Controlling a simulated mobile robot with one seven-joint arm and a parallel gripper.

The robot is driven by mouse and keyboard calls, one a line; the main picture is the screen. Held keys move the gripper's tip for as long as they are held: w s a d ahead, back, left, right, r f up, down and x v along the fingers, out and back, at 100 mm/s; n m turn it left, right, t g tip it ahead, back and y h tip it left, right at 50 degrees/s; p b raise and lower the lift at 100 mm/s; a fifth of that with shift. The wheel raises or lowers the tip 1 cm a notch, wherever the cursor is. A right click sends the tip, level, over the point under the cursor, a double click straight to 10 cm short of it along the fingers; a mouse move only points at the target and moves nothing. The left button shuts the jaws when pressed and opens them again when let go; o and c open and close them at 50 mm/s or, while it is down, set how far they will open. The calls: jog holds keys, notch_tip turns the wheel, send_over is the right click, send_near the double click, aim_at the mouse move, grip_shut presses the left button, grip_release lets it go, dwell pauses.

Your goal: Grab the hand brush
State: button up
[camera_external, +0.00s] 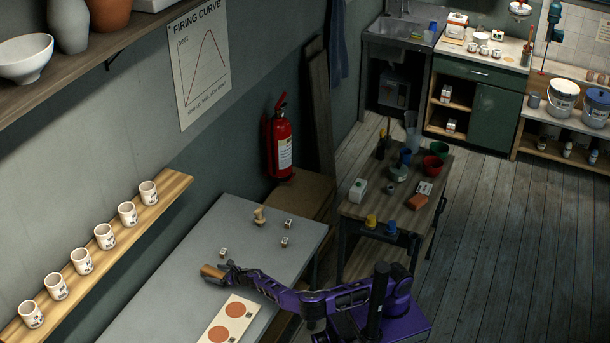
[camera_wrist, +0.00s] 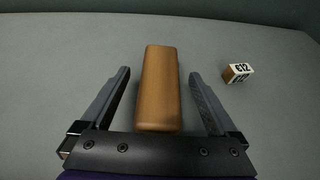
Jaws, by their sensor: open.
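The hand brush (camera_wrist: 159,85) lies on the grey table (camera_wrist: 50,60). In the wrist view only its smooth brown wooden body shows; I see no bristles. It also shows as a small brown block in the external view (camera_external: 210,271). My gripper (camera_wrist: 160,85) is open, with one dark finger on each side of the brush and a gap to both. In the external view my gripper (camera_external: 225,270) is low over the table at the end of my purple arm, right beside the brush.
A small marked block (camera_wrist: 238,72) lies right of the brush. Farther back on the table stand a wooden piece (camera_external: 259,215) and several small blocks (camera_external: 288,223). A shelf of cups (camera_external: 105,237) runs along the wall.

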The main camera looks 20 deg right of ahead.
jog(key=shift+x, duration=1.5)
grip_shut()
